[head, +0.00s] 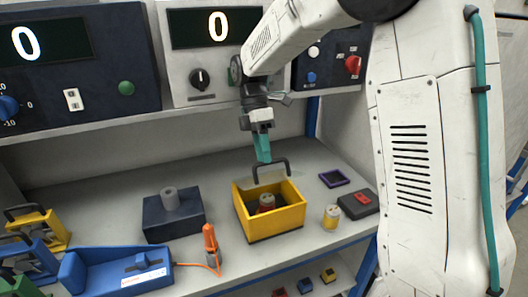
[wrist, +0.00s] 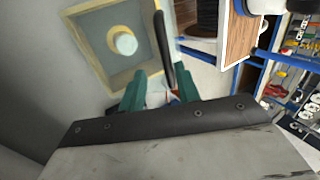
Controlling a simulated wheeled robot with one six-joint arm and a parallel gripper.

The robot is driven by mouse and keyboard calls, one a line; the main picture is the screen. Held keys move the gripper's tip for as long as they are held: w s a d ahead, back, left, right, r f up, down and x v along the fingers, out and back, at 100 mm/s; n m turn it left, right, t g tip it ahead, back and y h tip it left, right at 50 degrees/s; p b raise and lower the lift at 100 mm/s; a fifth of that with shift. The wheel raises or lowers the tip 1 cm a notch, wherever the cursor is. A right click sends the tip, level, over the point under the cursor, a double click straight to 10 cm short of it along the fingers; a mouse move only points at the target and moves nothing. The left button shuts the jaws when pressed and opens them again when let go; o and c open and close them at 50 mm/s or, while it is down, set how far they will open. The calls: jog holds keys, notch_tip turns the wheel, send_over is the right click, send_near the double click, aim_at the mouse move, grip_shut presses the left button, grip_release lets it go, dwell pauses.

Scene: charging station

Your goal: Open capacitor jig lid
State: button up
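The capacitor jig is a yellow open-topped box (head: 281,223) on the bench, with a pale round part (head: 267,199) inside. A pale see-through lid (head: 285,182) shows at its rear edge in the head view and seems raised; its exact angle is hard to tell. A black handle (head: 285,160) stands at the lid. My gripper (head: 264,158) points down at the handle's left end. In the wrist view, the teal fingers (wrist: 158,92) are apart, with the lower end of the handle (wrist: 161,45) between them. Whether they touch it is unclear.
A dark block with a grey post (head: 172,215) stands left of the jig. An orange tool (head: 210,243) and blue fixture (head: 118,271) are at front left. A yellow capacitor (head: 331,217), dark pad (head: 358,204) and small purple tray (head: 334,178) are at right. Instrument panels stand behind.

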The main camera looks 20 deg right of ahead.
jog(key=shift+r, duration=0.55)
jog(key=s+r, duration=0.3)
jog(key=s, duration=1.3)
jog(key=shift+d+r, duration=0.15)
jog(key=shift+r, duration=0.25)
